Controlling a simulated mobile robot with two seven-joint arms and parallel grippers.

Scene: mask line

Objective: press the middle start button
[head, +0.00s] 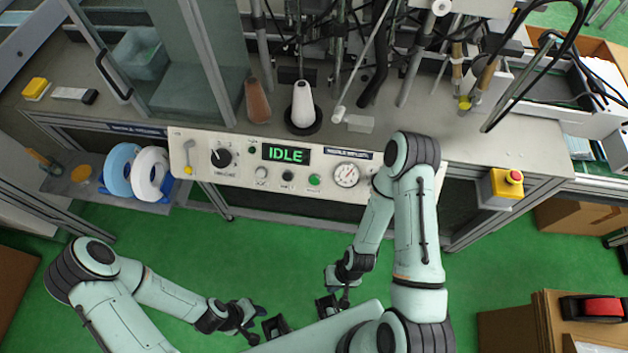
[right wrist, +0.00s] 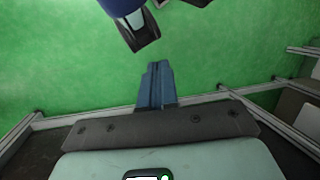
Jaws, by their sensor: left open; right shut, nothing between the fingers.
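The control panel (head: 225,178) is a white box along the front of the bench, with a green IDLE display (head: 286,153). Below the display is a row of three round buttons: a white one (head: 261,172), a dark middle one (head: 288,176) and a green one (head: 314,180). Their small labels are too small to read. My left gripper (head: 257,323) is open, low over the floor, well in front of the panel. My right gripper (head: 344,302) is shut and empty, also below and apart from the panel. Its closed fingers (right wrist: 155,85) show in the right wrist view.
A black knob (head: 221,157) and a dial gauge (head: 346,174) flank the buttons. A red stop button on a yellow box (head: 506,185) is at the right. Tape rolls (head: 150,172) sit on the left shelf. Green floor (head: 290,240) is open between my arms and the panel.

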